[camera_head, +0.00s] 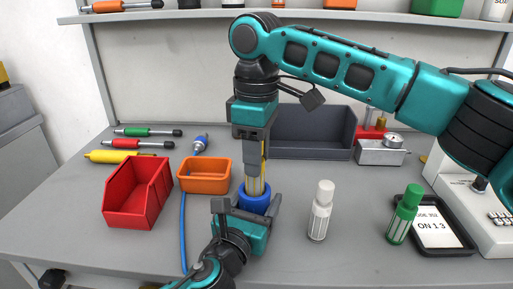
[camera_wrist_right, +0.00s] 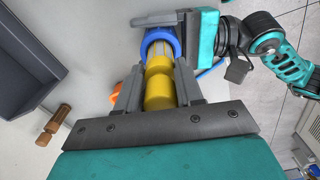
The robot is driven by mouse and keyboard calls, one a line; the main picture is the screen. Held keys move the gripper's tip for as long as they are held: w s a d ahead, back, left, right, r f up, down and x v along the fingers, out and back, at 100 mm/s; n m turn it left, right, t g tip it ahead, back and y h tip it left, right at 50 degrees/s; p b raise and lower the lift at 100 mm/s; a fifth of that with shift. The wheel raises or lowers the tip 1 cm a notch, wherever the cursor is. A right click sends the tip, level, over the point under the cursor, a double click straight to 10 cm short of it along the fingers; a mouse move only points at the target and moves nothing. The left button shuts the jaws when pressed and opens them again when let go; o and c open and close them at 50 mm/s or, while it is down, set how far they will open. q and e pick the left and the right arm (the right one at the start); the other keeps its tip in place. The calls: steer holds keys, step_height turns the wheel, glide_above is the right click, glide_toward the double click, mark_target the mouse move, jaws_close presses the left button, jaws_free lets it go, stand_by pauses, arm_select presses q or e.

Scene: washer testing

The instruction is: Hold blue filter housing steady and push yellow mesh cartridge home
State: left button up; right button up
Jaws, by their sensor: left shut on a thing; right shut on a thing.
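The blue filter housing (camera_head: 255,203) stands upright on the grey bench in the head view. My left gripper (camera_head: 247,204) is shut on it from the front. The yellow mesh cartridge (camera_head: 256,186) stands above the housing, its lower end inside the housing's opening. My right gripper (camera_head: 254,165) points down and is shut on the cartridge's upper part. In the right wrist view the yellow cartridge (camera_wrist_right: 159,84) lies between the right fingers, and its mesh end enters the blue housing (camera_wrist_right: 159,36). A stretch of mesh still shows above the rim. How deep it sits is hidden.
A red bin (camera_head: 137,192) and an orange bin (camera_head: 205,176) stand to the left, with a blue hose (camera_head: 183,225) nearby. A white bottle (camera_head: 320,211) and a green marker-like bottle (camera_head: 404,214) stand to the right. A dark grey bin (camera_head: 312,132) is behind.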

steer(key=shift+f, duration=1.55)
steer(key=shift+f, duration=0.15)
steer(key=shift+f, duration=0.9)
steer(key=o, duration=1.2)
steer(key=shift+f, duration=0.15)
steer(key=shift+c, duration=0.2)
steer(key=shift+d, duration=0.1)
step_height(320, 180, up, 13)
steer(key=shift+s+f, duration=0.1)
steer(key=shift+f, duration=0.1)
steer(key=shift+c, duration=0.3)
